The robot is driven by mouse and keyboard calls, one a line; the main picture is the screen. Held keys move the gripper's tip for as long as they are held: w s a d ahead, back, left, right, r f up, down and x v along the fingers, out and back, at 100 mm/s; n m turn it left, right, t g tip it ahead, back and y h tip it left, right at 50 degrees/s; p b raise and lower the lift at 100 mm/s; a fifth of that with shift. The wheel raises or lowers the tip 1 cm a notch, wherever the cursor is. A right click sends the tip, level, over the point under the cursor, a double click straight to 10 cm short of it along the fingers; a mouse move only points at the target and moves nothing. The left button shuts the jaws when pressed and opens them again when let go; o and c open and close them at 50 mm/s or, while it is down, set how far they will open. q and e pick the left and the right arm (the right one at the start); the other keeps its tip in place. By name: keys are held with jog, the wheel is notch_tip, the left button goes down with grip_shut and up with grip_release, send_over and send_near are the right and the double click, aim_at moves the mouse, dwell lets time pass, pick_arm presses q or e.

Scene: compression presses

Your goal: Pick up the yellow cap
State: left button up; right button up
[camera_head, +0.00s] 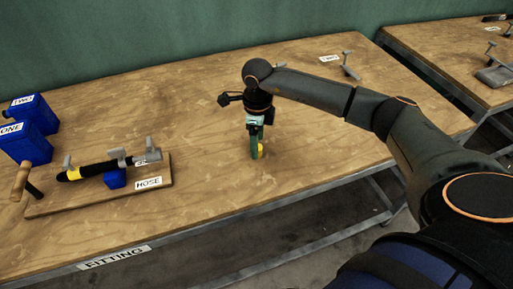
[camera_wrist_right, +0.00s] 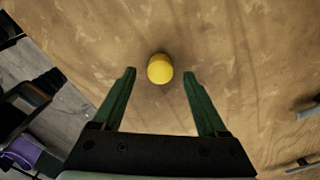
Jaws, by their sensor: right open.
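The yellow cap (camera_wrist_right: 160,69) stands on the wooden table, seen from above in the right wrist view. It is round and lies just ahead of the fingertips, centred between their lines, with a gap on each side. My right gripper (camera_wrist_right: 159,72) has two green fingers spread apart and is empty. In the head view the right gripper (camera_head: 257,157) points down over the table near its front edge, and the cap (camera_head: 261,150) is partly hidden behind its fingers.
Blue boxes (camera_head: 30,143) and a hammer (camera_head: 22,183) are at the left. The table around the cap is clear. A second table (camera_head: 440,50) stands at right.

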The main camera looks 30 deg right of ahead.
notch_tip(320, 180, down, 2)
jog(key=shift+f, duration=0.1)
grip_shut()
dwell(0.6)
